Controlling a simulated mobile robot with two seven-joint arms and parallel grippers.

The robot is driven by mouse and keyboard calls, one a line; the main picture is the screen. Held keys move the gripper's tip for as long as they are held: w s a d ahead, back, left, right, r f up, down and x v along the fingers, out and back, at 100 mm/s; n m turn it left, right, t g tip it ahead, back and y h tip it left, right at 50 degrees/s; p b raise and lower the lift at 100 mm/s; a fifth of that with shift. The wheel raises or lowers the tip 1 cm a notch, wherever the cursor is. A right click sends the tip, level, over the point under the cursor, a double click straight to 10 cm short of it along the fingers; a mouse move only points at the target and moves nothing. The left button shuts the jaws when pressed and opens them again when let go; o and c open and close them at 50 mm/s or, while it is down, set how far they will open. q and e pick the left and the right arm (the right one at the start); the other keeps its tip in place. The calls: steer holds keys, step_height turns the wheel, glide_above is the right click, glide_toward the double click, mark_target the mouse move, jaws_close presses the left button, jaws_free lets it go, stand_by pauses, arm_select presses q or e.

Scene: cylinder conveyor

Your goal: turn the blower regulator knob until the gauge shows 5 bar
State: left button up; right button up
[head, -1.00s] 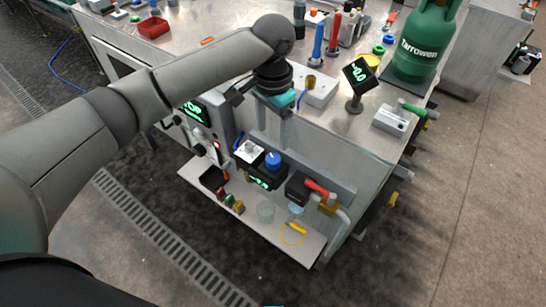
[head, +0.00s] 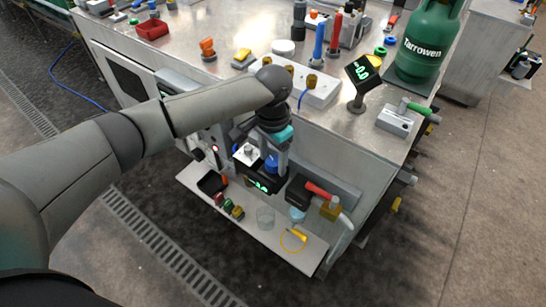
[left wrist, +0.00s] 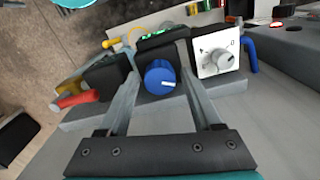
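The blue round regulator knob (left wrist: 160,78) has a white pointer line and shows between my left gripper's fingers in the left wrist view. My left gripper (left wrist: 159,62) is open, one finger on each side of the knob; I cannot tell whether they touch it. In the head view the knob (head: 271,163) is partly hidden by my left gripper (head: 268,152). A dark gauge display (head: 262,186) with green digits sits just below the knob; its reading is too small to tell. My right gripper is not in view.
A white dial box (left wrist: 220,59) stands close beside the knob. A black block with a red-handled valve (head: 318,190) is on the other side. The shelf (head: 206,201) below holds small parts. A display on a stand (head: 362,71) is on the bench above.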

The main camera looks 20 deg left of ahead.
arm_select(q)
jaws_close()
stand_by(0.3)
